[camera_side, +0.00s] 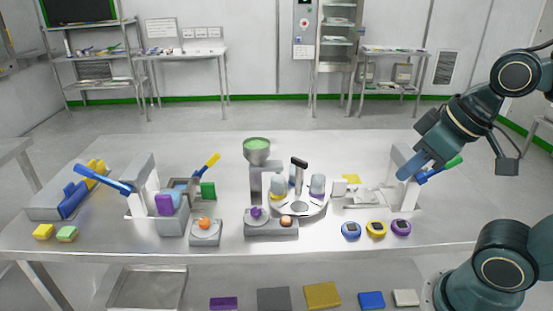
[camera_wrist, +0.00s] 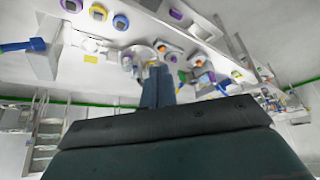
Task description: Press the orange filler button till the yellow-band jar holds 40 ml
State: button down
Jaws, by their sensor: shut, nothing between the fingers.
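Two orange buttons show. One orange button (camera_side: 286,221) shares a grey box with a purple button (camera_side: 256,212), in front of the jar turntable (camera_side: 313,209). The other orange button (camera_side: 205,224) sits alone on a grey box further left. No label shows which is the filler's. The yellow-band jar (camera_side: 279,188) stands on the turntable's left side, below the green-filled hopper (camera_side: 257,146); its level cannot be read. A purple-band jar (camera_side: 317,186) stands at its right.
A white post (camera_side: 405,190) with a blue-and-green lever stands near my gripper. Blue, yellow and purple round devices (camera_side: 376,228) sit at the right front. A blue-handled post (camera_side: 140,185) and yellow-handled unit (camera_side: 205,170) stand left. The table's back is clear.

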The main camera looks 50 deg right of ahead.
jog(key=shift+w, duration=0.15)
jog(key=m+t+y, duration=0.3)
jog(key=m, duration=0.2)
send_over(290, 220)
notch_tip(290, 220, down, 17)
dwell(0.3)
dwell(0.4)
jog(key=shift+f, duration=4.35)
